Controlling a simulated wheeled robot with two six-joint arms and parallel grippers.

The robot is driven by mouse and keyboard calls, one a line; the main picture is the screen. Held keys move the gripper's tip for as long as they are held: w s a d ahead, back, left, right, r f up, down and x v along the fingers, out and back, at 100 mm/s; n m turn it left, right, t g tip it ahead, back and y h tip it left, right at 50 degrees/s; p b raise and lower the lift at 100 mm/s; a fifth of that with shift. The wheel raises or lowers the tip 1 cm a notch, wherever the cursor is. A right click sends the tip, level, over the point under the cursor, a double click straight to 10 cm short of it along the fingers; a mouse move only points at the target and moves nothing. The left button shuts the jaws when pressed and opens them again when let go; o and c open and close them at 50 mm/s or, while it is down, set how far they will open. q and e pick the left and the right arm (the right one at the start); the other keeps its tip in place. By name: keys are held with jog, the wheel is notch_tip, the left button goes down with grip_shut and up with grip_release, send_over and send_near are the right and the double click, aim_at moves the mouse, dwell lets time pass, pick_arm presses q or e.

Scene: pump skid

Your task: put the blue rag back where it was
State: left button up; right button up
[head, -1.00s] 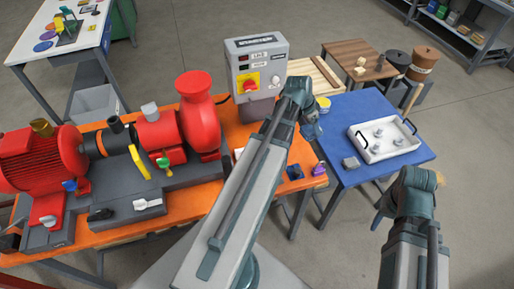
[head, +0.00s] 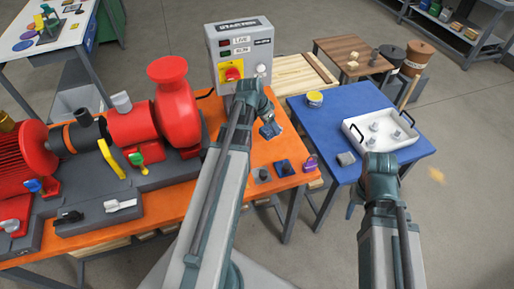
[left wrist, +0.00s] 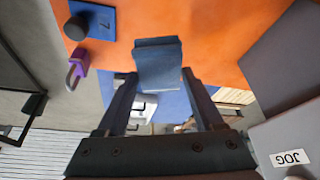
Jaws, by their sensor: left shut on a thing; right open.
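The blue rag (left wrist: 158,62) is folded between the fingers of my left gripper (left wrist: 159,78) in the left wrist view. In the head view the rag (head: 271,130) shows small at the end of my left arm, over the right part of the orange bench (head: 225,190). My left gripper (head: 266,120) is shut on it. Orange bench top shows beyond the rag in the left wrist view; whether the rag touches it I cannot tell. My right gripper (head: 354,206) is open near the front of the blue table (head: 335,120), partly hidden by its own wrist.
A blue plate with a black knob (head: 285,168) and a purple padlock (head: 311,164) lie near the bench's right front edge. The grey control box (head: 240,58) stands behind my left gripper. The red pump (head: 172,100) is left. A white tray (head: 352,142) sits on the blue table.

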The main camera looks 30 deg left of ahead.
pick_arm(q)
jog(key=a+r, duration=0.1)
jog(key=a, duration=0.4)
jog(key=shift+n, duration=0.3)
jog(key=f+b, duration=0.9)
jog(key=f, duration=0.1)
jog(key=shift+s+d, duration=0.2)
jog(key=shift+s, duration=0.15)
jog(key=shift+f+b, duration=0.15)
jog(key=shift+b, duration=0.2)
jog(key=shift+f, duration=0.15)
jog(key=o, duration=1.2)
